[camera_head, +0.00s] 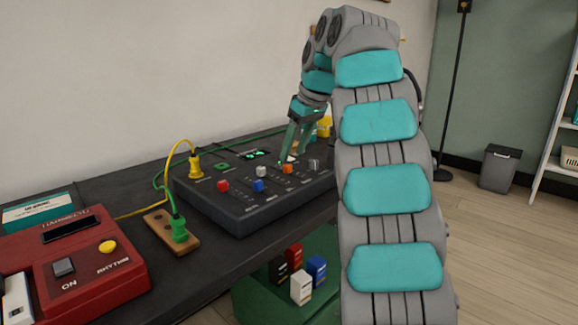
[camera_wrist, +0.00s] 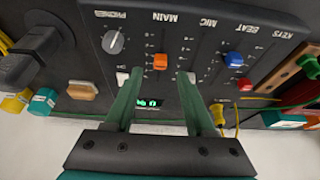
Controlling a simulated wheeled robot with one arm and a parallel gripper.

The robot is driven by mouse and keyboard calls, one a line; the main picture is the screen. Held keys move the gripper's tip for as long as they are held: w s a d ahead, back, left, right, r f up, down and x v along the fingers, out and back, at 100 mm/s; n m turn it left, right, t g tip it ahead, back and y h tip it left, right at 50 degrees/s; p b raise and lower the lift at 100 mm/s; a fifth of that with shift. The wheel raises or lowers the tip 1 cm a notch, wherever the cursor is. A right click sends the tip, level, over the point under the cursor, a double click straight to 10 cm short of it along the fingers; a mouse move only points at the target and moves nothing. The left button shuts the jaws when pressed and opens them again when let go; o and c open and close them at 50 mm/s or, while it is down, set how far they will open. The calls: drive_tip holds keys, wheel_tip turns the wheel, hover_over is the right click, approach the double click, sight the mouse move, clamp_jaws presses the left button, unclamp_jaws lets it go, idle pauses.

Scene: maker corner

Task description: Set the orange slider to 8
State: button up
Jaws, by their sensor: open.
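The orange slider (camera_head: 288,168) is a small cap on the dark mixer panel (camera_head: 243,222). In the wrist view the orange slider (camera_wrist: 160,62) sits in the column labelled MAIN, beside a printed scale too small to read. My gripper (camera_head: 291,156) reaches down to the panel from behind the slider. In the wrist view my gripper (camera_wrist: 159,74) is open, with one fingertip on each side of the orange cap and gaps between. Whether the fingertips touch the panel I cannot tell. A small green display (camera_wrist: 148,102) shows between the fingers; its digits are unclear.
Blue (camera_wrist: 233,58) and red (camera_wrist: 244,84) sliders and a grey PHONES knob (camera_wrist: 113,42) are nearby. White caps show close to both fingers. A yellow plug (camera_head: 195,165) and cables stand at the panel's left. A red rhythm box (camera_head: 115,262) is at front left.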

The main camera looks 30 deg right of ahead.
sight(288, 165)
drive_tip(key=shift+x, duration=2.1)
clamp_jaws()
